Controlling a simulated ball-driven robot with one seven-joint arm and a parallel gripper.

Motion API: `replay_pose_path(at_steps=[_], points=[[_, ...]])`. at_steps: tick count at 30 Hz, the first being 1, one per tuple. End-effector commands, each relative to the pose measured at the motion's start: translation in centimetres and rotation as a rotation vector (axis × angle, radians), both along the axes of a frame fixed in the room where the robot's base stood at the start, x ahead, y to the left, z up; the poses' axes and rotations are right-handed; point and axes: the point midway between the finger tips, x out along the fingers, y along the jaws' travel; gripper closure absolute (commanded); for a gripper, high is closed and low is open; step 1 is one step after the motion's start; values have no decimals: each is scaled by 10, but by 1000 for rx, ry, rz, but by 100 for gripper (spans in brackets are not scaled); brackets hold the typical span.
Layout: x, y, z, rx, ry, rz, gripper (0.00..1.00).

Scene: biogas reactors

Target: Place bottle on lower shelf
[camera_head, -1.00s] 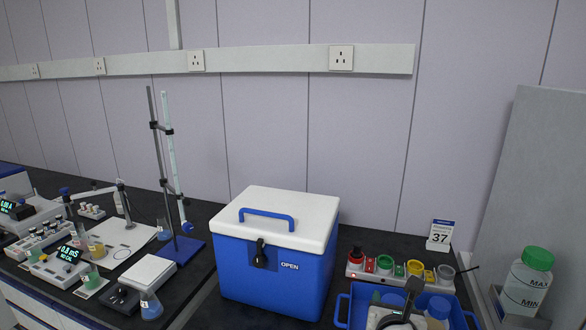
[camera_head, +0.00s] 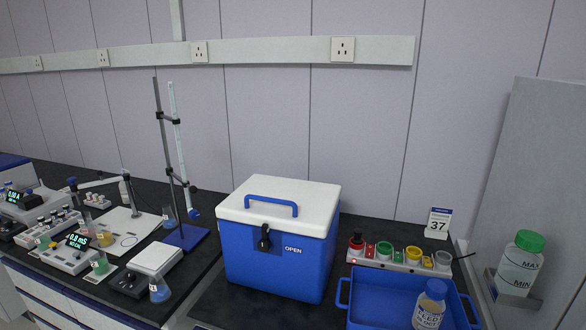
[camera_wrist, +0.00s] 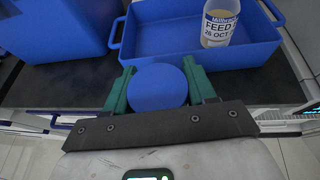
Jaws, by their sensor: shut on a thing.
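My gripper (camera_wrist: 158,88) is shut on a bottle (camera_wrist: 158,87), seen from above in the wrist view. Only its round blue cap shows between the green fingers; its body is hidden below. It is in front of the blue tray, over the bench's front edge. My gripper and this bottle do not show in the head view. A second bottle (camera_head: 430,307) with a blue cap and a FEED label stands upright in the tray; it also shows in the wrist view (camera_wrist: 219,24). I cannot make out a lower shelf.
The blue tray (camera_head: 377,297) is otherwise empty, right of a closed blue cooler (camera_head: 275,262). A rack of coloured pots (camera_head: 400,259) is behind it. A green-capped container (camera_head: 520,268) is at the right. Lab instruments fill the left bench.

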Motion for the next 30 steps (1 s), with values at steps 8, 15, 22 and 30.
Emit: replay_pose_path(at_steps=[8, 15, 22, 30], points=[[-73, 0, -95, -4, 13, 119, 100], [-111, 0, -146, -3, 7, 184, 100], [-115, 2, -151, 2, 1, 196, 100], [-115, 3, -151, -2, 2, 202, 100]])
